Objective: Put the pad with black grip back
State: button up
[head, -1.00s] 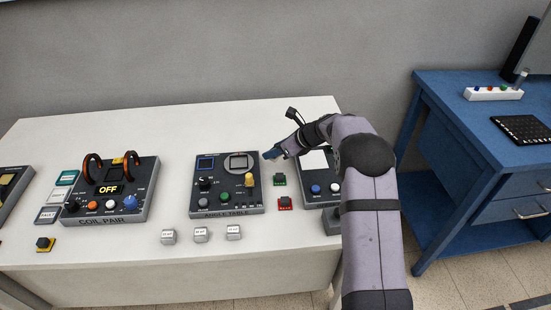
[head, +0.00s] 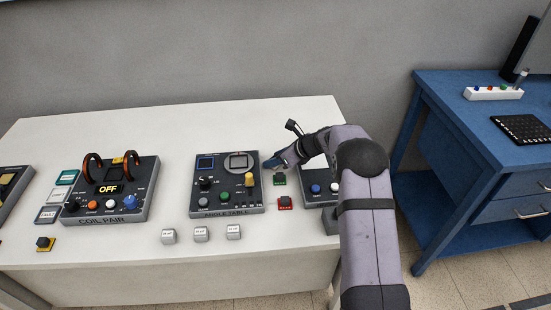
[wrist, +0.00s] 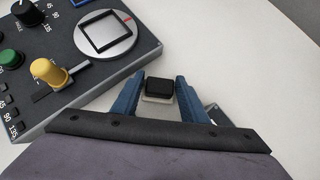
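The pad with black grip (wrist: 159,87) shows between my fingertips in the wrist view, as a dark block on a pale base. My gripper (wrist: 160,84) has a blue finger on each side of the block and looks shut on it. In the head view, my gripper (head: 271,163) is just right of the angle table (head: 227,185), and the pad is too small to make out there. The wrist view shows pale tabletop around the pad; I cannot tell whether its base touches the table.
A green pad (head: 279,180) and a red pad (head: 285,202) lie just in front of my gripper. The coil pair unit (head: 110,190) stands left, with a yellow pad (head: 45,244) before it. Several small pale cubes (head: 201,234) line the front. The table behind is clear.

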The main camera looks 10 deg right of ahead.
dwell(0.3)
jog(key=shift+r, duration=0.2)
jog(key=b+v, duration=0.1)
jog(key=v, duration=1.1)
jog(key=shift+s, duration=0.15)
jog(key=s+a+f+n+g+h, duration=0.1)
jog(key=s+n, duration=0.3)
jog(key=s, duration=0.2)
jog(key=s+a+n+g+h, duration=0.1)
jog(key=s+n+g, duration=0.1)
jog(key=s+n, duration=0.3)
jog(key=s+a+f+n+g+h, duration=0.1)
jog(key=s+n, duration=0.4)
jog(key=s, duration=0.3)
jog(key=shift+s+f, duration=0.25)
jog(key=shift+f, duration=0.1)
jog(key=s+d+f+n+h, duration=0.1)
jog(key=s+n, duration=0.3)
jog(key=s, duration=0.1)
jog(key=s+d+f+n+g+h, duration=0.1)
jog(key=s+n, duration=0.3)
jog(key=s, duration=0.2)
jog(key=s+d+n+g+h, duration=0.1)
jog(key=s+n, duration=0.4)
jog(key=s, duration=0.1)
jog(key=shift+d+f, duration=0.4)
